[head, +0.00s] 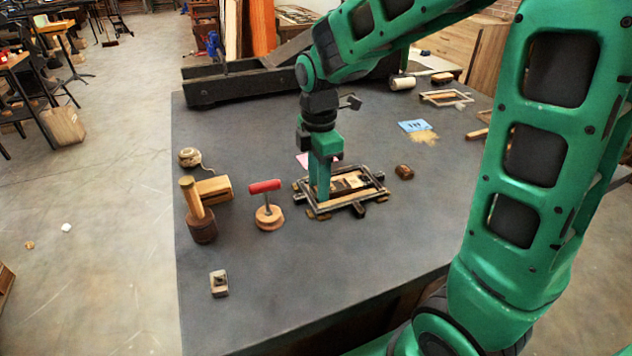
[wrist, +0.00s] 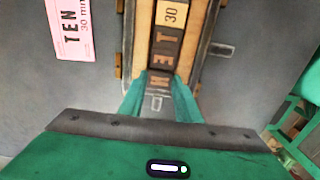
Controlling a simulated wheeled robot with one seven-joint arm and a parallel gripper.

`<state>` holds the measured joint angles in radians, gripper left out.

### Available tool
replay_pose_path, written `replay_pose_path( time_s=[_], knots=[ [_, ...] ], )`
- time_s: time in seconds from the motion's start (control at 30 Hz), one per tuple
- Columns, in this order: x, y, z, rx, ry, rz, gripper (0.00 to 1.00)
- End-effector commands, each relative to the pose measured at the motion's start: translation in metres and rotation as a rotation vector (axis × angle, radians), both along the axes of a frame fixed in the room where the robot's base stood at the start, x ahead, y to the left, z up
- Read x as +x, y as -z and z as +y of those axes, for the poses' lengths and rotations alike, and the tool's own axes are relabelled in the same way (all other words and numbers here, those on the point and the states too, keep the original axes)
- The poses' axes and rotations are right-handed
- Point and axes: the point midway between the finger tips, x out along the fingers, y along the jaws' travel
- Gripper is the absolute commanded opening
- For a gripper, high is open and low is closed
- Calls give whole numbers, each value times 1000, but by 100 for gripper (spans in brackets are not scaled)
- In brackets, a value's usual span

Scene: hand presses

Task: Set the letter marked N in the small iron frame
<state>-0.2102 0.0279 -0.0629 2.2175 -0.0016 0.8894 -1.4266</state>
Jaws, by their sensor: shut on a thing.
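The small iron frame (head: 352,204) lies on the dark table, and its dark side bar (wrist: 206,45) shows in the wrist view. Inside it, between pale wooden strips, a row holds a light block marked 30 (wrist: 171,14), then dark letters T (wrist: 167,36) and E (wrist: 163,57). The dark letter N (wrist: 158,80) is between my fingertips, in line with the E at the row's near end. My gripper (head: 322,194) is shut on the N and points down at the frame's left part. The fingers hide the N in the head view; whether it rests on the bottom is unclear.
A pink card reading TEN 30 min (wrist: 72,28) lies beside the frame. A small brown block (head: 404,172) lies right. The table's front is mostly clear.

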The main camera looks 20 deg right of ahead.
Motion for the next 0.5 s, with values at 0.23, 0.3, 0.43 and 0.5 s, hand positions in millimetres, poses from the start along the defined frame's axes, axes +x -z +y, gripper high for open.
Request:
replay_pose_path(
  time_s=[0.23,0.3,0.43,0.5],
  knots=[
    [0,2,0,0,0,-1,35],
    [0,1,0,0,0,-1,49],
    [0,1,1,0,-1,-1,49],
    [0,1,1,0,-1,-1,49]
  ],
)
